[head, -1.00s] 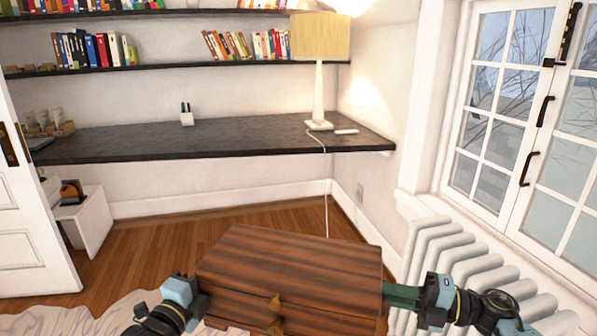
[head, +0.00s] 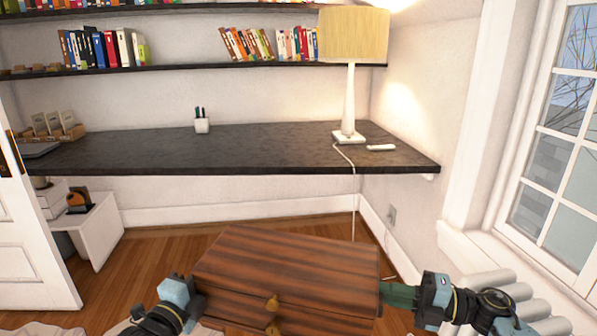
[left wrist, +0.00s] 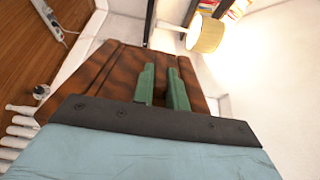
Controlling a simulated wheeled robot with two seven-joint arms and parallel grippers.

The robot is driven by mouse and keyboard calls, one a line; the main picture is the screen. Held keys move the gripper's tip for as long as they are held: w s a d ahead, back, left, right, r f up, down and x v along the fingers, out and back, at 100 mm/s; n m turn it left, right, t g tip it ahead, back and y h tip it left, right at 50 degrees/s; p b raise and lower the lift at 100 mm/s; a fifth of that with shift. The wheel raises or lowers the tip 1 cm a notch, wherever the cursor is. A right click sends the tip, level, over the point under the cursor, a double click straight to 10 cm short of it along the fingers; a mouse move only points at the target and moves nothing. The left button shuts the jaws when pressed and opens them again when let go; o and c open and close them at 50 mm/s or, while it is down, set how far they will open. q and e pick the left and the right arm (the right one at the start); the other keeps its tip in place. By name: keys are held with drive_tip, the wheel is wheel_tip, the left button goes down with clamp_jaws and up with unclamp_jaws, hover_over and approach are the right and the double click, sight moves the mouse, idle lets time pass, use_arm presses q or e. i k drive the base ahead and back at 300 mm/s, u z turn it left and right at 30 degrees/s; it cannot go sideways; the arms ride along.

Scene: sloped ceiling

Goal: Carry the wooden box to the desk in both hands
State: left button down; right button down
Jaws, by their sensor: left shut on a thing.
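The wooden box (head: 285,262) is dark brown with striped grain and brass-coloured fittings on its front. It is between my two grippers, low in the head view, with its lower part cut off. My left gripper (head: 197,303) is at its left side, shut on it; in the left wrist view the green fingers (left wrist: 163,85) lie against the brown box (left wrist: 108,72). My right gripper (head: 390,295) has green fingers at the box's right side; their gap is not visible. The desk (head: 250,150) is a dark wall-mounted top ahead, beyond the box.
A lamp (head: 348,100), a small white object (head: 381,148) and a pen cup (head: 202,124) stand on the desk; its middle front is clear. A cord hangs below the lamp. A radiator (head: 495,290) and window are right. A white door (head: 30,245) and low white unit (head: 95,230) are left.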

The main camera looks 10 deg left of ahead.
sight(226, 147)
drive_tip(key=u, duration=0.1)
drive_tip(key=i, duration=0.85)
drive_tip(key=u, duration=0.4)
drive_tip(key=i, duration=1.25)
drive_tip(key=u, duration=0.25)
